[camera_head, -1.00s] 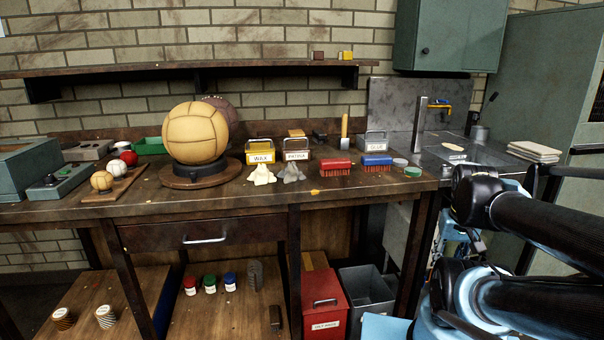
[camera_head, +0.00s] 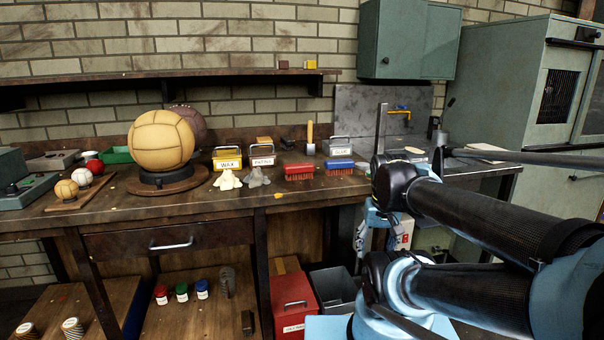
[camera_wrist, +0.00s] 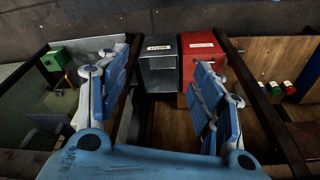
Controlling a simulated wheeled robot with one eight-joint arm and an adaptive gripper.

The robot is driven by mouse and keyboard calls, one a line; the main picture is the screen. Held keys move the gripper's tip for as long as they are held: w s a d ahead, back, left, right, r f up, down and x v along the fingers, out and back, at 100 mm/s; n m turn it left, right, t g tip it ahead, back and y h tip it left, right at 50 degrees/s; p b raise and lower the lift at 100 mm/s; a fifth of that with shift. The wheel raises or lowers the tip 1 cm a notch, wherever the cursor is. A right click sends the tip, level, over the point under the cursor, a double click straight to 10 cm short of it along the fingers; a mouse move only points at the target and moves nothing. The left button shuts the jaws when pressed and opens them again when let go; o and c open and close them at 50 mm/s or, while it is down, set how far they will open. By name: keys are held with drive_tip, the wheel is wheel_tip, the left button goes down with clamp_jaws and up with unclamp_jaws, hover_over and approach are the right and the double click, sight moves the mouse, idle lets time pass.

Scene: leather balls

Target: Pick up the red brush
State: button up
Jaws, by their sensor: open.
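The red brush (camera_head: 299,171) lies on the workbench top (camera_head: 330,190), bristles down, just left of a blue brush (camera_head: 339,167). In the head view my arm reaches in from the right, and its links stand right of both brushes. My gripper (camera_wrist: 168,100) shows in the wrist view with its two blue-padded fingers spread wide and nothing between them. It faces the area below the bench, where a grey bin and a red box show. The red brush is not in the wrist view.
A yellow wax box (camera_head: 227,160) and a patina box (camera_head: 263,159) stand left of the red brush. A tan ball (camera_head: 160,141) sits on a round stand further left. Below are a red box (camera_head: 293,303) and a grey bin (camera_head: 334,289). The bench front is mostly clear.

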drive_tip(key=w+a+r+m+g, duration=0.1)
drive_tip(key=w+a+r+m, duration=0.25)
drive_tip(key=w+r, duration=0.45)
drive_tip(key=w+a+r+m, duration=0.35)
drive_tip(key=w+r, duration=0.35)
drive_tip(key=r, duration=0.3)
wheel_tip(320, 180, up, 10)
drive_tip(key=m+g, duration=0.1)
drive_tip(key=m, duration=0.6)
hover_over(299, 164)
drive_tip(key=f, duration=1.1)
drive_tip(key=shift+s+d, duration=0.15)
drive_tip(key=shift+d, duration=0.25)
drive_tip(key=shift+w+a+f, duration=0.1)
drive_tip(key=shift+a+f, duration=0.05)
drive_tip(key=shift+f, duration=0.75)
drive_tip(key=shift+w+a+f, duration=0.1)
drive_tip(key=shift+a+f, duration=0.05)
drive_tip(key=shift+f, duration=0.7)
drive_tip(key=shift+w+a+f, duration=0.1)
drive_tip(key=shift+a+f, duration=0.05)
drive_tip(key=shift+f, duration=0.75)
drive_tip(key=c, duration=1.2)
